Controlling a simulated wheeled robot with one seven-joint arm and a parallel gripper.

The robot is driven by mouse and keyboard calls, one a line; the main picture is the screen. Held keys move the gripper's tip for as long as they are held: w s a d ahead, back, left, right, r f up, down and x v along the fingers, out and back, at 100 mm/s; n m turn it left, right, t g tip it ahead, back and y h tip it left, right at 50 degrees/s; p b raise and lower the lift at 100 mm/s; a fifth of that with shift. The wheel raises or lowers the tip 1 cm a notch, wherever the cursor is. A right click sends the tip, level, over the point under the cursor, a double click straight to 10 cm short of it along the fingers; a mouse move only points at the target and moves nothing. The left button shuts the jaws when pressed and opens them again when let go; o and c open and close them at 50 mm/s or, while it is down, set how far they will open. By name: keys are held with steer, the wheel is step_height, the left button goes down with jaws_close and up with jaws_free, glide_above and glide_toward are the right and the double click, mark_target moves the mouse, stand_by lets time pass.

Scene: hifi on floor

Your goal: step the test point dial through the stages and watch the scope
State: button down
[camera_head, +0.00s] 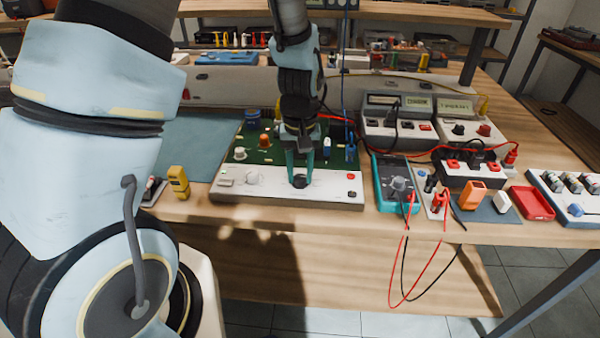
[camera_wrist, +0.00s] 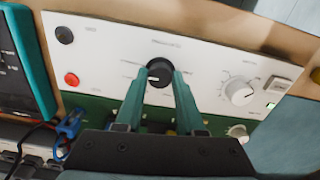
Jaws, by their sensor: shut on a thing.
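The black test point dial (camera_wrist: 157,80) sits on the white front panel (camera_wrist: 200,50) of the trainer board. In the wrist view both teal fingers of my gripper (camera_wrist: 159,78) reach the dial, one on each side, closed on it. In the head view my gripper (camera_head: 299,182) points down onto the dark dial (camera_head: 299,181) at the middle of the white panel (camera_head: 335,187). The dial's marker and the small print around it are too small to read surely. Meters with grey displays (camera_head: 418,103) stand at the back right; I cannot tell which thing is the scope.
A white knob (camera_wrist: 238,91) and a red button (camera_wrist: 71,79) are on the same panel. A teal multimeter (camera_head: 396,183) stands close to the right, with red and black leads hanging over the bench edge. A yellow block (camera_head: 178,182) is at left.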

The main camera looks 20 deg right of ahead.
mark_target(299, 176)
steer(key=shift+m, duration=1.4)
steer(key=c, duration=0.5)
jaws_free()
steer(key=shift+r, duration=0.1)
step_height(299, 176, up, 11)
steer(key=shift+f+b, duration=0.15)
steer(key=shift+b, duration=0.8)
steer(key=a+n, duration=0.1)
steer(key=a, duration=0.7)
steer(key=a+n+t, duration=0.1)
steer(key=a+n, duration=0.1)
steer(key=a, duration=0.7)
steer(key=a+f+n, duration=0.1)
steer(key=a+n, duration=0.1)
steer(key=a, duration=0.6)
steer(key=shift+w+a+t, duration=0.25)
steer(key=shift+t, duration=0.05)
